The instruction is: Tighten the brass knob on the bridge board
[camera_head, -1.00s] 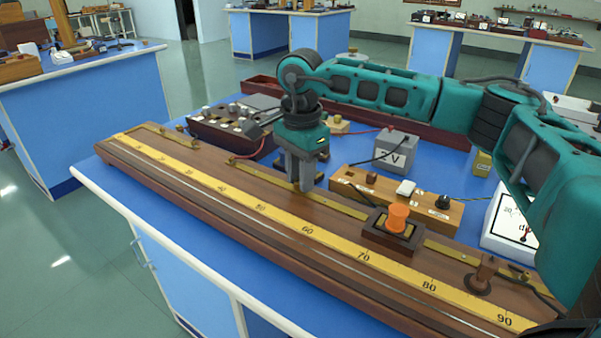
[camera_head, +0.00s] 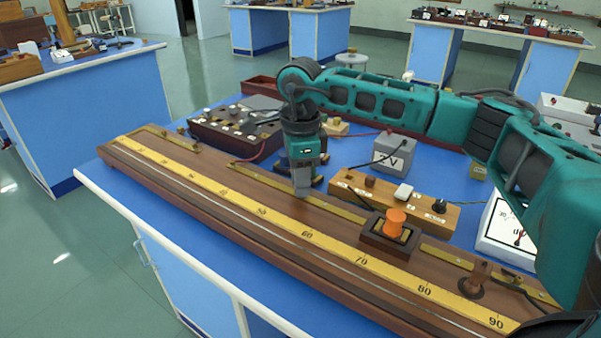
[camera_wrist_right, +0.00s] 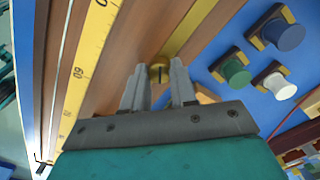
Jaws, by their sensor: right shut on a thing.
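The bridge board (camera_head: 140,165) is a long brown wooden board with a yellow scale and brass strips, lying along the blue bench. My right gripper (camera_head: 301,192) points down onto its middle brass strip. In the right wrist view, the brass knob (camera_wrist_right: 159,73) sits on the strip between the two fingers of the right gripper (camera_wrist_right: 158,70); they are shut on it. In the head view the fingers hide the knob. My left gripper is not in view.
A small block with an orange knob (camera_head: 396,219) stands on the board to the right. Behind are a wooden key block (camera_head: 425,208), a grey V meter (camera_head: 394,153) and a dark resistance box (camera_head: 225,128) with wires. The board's front left is clear.

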